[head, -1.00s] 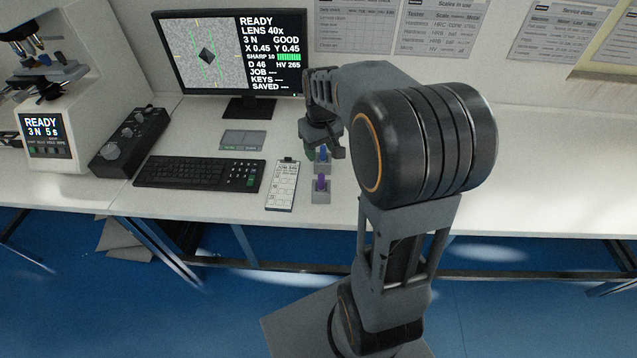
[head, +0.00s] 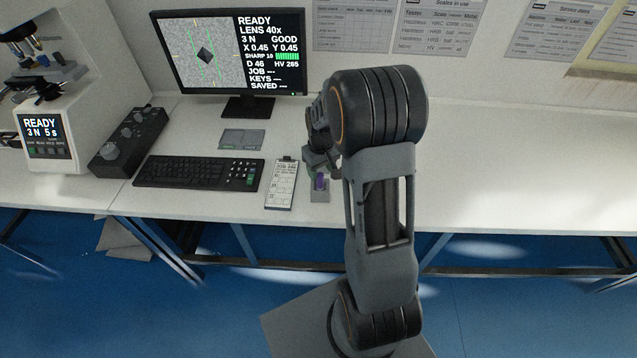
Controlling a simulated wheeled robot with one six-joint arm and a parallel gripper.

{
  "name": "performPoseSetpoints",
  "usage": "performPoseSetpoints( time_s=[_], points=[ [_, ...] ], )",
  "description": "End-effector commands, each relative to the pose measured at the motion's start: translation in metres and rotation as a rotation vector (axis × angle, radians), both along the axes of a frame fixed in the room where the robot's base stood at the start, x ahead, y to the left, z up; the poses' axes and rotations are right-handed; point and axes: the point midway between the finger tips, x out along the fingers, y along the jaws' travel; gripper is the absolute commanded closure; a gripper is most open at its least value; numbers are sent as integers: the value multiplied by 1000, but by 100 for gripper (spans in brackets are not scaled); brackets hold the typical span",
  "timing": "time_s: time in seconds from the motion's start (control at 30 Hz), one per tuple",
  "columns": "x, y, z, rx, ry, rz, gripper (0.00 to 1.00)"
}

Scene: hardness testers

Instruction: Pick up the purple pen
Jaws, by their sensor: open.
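The purple pen (head: 320,182) stands in a small grey holder (head: 319,196) near the front edge of the bench, right of the clipboard. My gripper (head: 318,168) is open and points down at the pen, just above or around its top. I cannot tell whether the fingers touch it. A bit of green shows behind the gripper at its left. The blue item behind is hidden by the gripper and arm.
A clipboard (head: 281,184) lies just left of the holder, and a keyboard (head: 199,173) lies further left. A monitor (head: 232,52) and a grey tray (head: 242,139) are behind. The bench (head: 500,190) is clear to the right of my arm.

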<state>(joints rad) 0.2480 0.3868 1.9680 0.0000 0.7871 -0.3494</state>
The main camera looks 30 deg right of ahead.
Motion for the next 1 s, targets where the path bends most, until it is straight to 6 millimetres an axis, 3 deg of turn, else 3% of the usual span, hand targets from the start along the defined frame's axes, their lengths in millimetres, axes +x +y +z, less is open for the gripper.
performPoseSetpoints(
  time_s=[0.3, 0.6, 1.0],
  points=[
    [1, 4, -36, 0, 1, 0, 47],
    [1, 4, -39, 0, 0, 0, 47],
    [1, 4, -39, 0, 0, 0, 86]
  ],
)
